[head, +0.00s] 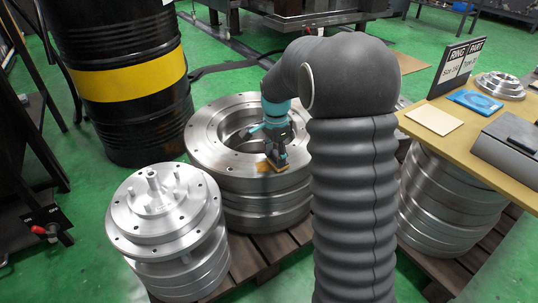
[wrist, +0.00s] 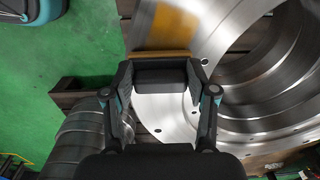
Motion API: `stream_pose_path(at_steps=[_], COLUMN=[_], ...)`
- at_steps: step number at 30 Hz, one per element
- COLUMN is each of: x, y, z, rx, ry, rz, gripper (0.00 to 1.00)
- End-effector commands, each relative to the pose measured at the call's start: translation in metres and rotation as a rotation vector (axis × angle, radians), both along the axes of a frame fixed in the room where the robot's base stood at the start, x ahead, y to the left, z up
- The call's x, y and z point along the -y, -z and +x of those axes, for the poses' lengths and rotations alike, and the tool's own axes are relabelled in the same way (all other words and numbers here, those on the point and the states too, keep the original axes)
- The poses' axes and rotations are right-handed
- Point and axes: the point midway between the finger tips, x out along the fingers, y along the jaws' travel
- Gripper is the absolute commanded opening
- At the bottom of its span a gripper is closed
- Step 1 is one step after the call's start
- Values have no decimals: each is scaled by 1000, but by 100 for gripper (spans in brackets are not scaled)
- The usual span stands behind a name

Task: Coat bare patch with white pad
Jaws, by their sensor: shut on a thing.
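The large silver ring fixture (head: 212,145) stands in the middle of the head view, its flat rim facing up; it fills the right of the wrist view (wrist: 240,125). My gripper (head: 273,152) is over the near side of the rim. In the wrist view my gripper (wrist: 160,85) is shut on a black-backed pad (wrist: 160,74) with a tan-brown edge; no white face shows. A brown-orange patch (wrist: 172,25) lies on the rim just beyond the pad. The pad is at or just above the rim; I cannot tell whether it touches.
A second silver flanged part (head: 160,205) with upright pins stands at front left. A black drum (head: 120,110) with a yellow band stands behind. The tan table (head: 455,145) at right holds a cream sheet (head: 433,119), a blue piece (head: 475,102) and a grey box (head: 510,148).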

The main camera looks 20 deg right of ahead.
Motion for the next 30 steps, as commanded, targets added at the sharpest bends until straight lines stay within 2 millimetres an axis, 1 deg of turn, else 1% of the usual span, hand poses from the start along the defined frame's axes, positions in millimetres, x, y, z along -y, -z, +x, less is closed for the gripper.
stream_pose_path(at_steps=[4, 8, 23, 30], x=[1, -4, -39, -40], y=[2, 2, 4, 5], z=[0, 0, 1, 1], rx=[0, 0, -2, -3], ry=[-1, -2, -2, -1], rz=[0, 0, 0, 0], gripper=[18, 18, 18, 18])
